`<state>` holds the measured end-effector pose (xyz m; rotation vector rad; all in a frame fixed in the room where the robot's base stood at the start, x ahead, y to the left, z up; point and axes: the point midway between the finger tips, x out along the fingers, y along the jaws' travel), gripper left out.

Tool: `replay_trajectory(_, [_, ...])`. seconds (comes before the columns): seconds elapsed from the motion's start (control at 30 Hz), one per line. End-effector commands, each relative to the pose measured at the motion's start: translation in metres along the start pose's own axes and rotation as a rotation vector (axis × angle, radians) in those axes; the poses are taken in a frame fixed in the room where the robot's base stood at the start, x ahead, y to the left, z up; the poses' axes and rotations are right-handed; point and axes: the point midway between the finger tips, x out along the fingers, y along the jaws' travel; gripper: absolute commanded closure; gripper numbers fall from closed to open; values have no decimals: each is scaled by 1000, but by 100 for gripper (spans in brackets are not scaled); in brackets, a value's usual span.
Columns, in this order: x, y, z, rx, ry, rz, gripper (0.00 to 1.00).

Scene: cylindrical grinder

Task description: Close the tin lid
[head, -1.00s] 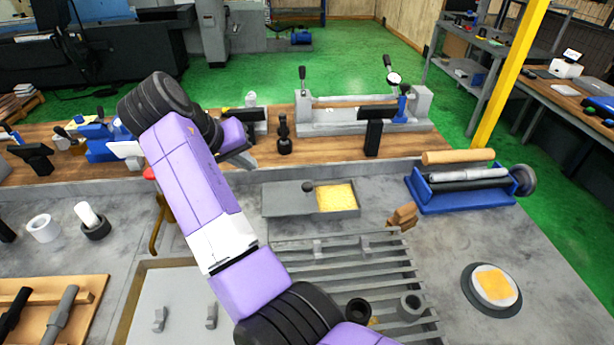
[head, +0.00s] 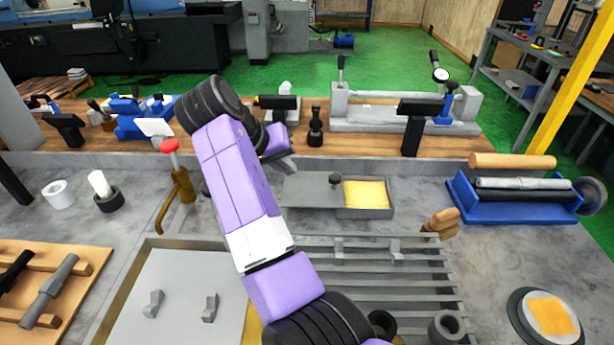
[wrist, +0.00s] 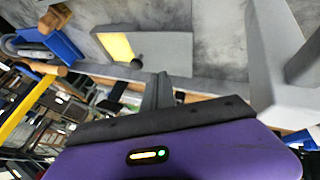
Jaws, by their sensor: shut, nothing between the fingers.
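The tin (head: 378,212) is a shallow grey box on the grey machine bench. Its flat grey lid (head: 305,192) covers the left part and has a dark round knob (head: 335,180) near its right edge. The right part is open and shows yellow contents (head: 366,194). In the wrist view the lid (wrist: 165,48) and the yellow contents (wrist: 117,45) show beyond my fingers. My gripper (head: 286,163) is shut and empty, at the tin's far left corner in the head view, apart from the knob. The shut fingers also show in the wrist view (wrist: 160,82).
A wooden shelf with a black stand (head: 315,128) and a grey fixture (head: 390,118) runs behind the tin. A red-knobbed brass valve (head: 180,180) stands to the left. A blue roller stand (head: 520,205) is to the right. A slatted grey grate (head: 390,270) lies in front.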

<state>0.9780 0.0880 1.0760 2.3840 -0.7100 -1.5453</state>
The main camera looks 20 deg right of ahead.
Motion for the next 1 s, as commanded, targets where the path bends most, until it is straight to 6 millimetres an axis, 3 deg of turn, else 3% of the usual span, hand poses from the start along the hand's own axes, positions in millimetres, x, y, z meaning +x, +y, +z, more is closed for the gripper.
replay_trajectory(0.53, [97, 2, 1, 0, -6, 1, 100])
replay_trajectory(0.7, [105, 26, 0, 2, -3, 1, 100])
replay_trajectory(1.0, [112, 36, 0, 0, -1, 0, 100])
